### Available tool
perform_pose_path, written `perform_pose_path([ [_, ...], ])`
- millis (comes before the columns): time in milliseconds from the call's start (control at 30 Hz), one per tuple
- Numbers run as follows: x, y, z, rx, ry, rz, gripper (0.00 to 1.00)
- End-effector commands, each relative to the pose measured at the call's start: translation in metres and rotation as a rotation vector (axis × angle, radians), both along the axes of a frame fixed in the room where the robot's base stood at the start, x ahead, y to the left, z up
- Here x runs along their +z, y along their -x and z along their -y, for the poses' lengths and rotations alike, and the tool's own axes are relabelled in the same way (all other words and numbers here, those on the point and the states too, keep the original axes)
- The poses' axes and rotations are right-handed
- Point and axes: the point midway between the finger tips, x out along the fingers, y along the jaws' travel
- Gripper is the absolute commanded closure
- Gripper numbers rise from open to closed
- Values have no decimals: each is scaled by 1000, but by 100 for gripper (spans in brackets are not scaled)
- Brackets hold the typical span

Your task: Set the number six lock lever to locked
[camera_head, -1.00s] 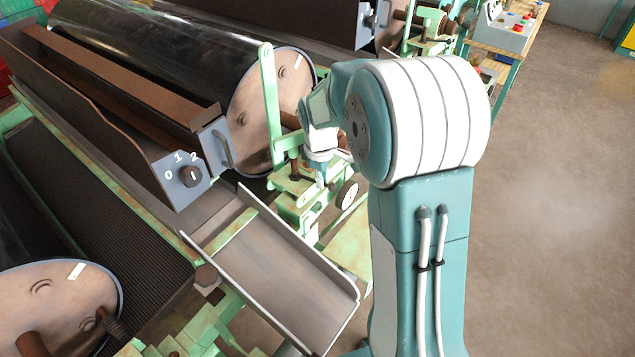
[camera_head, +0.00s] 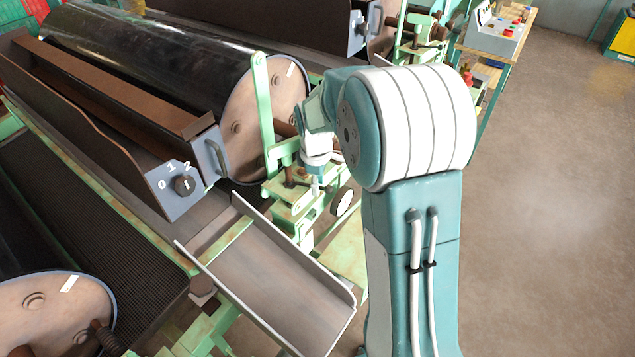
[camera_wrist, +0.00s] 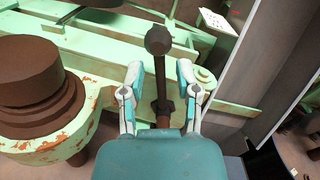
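A dark brown lever with a round knob (camera_wrist: 158,41) stands between the fingers of my gripper (camera_wrist: 160,68) in the wrist view. The fingers are open on either side of its rod, with visible gaps, and the knob extends beyond the fingertips. The lever's lower end is hidden behind my gripper's body. I see no number six or locked mark on it. In the head view my gripper (camera_head: 315,184) points down over the green mechanism (camera_head: 290,205) at the drum's end; the brown lever cannot be made out clearly there.
A tall green bar (camera_head: 263,110) and a dark drum (camera_head: 150,50) stand left of my arm. A grey dial box (camera_head: 175,205) marked 0, 1, 2 and a metal chute (camera_head: 270,280) are nearby. In the wrist view, a brown stepped cylinder (camera_wrist: 30,75) is at left. Open floor lies right.

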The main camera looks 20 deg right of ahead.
Motion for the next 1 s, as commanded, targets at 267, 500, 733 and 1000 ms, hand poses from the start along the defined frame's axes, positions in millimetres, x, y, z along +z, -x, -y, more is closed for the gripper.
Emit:
perform_pose_path([
  [267, 1, 0, 0, 0, 0, 1, 52],
  [500, 25, 0, -1, 0, 1, 7, 52],
  [733, 74, 0, -4, 0, 1, 6, 52],
  [1000, 113, 1, -6, 0, 1, 1, 52],
])
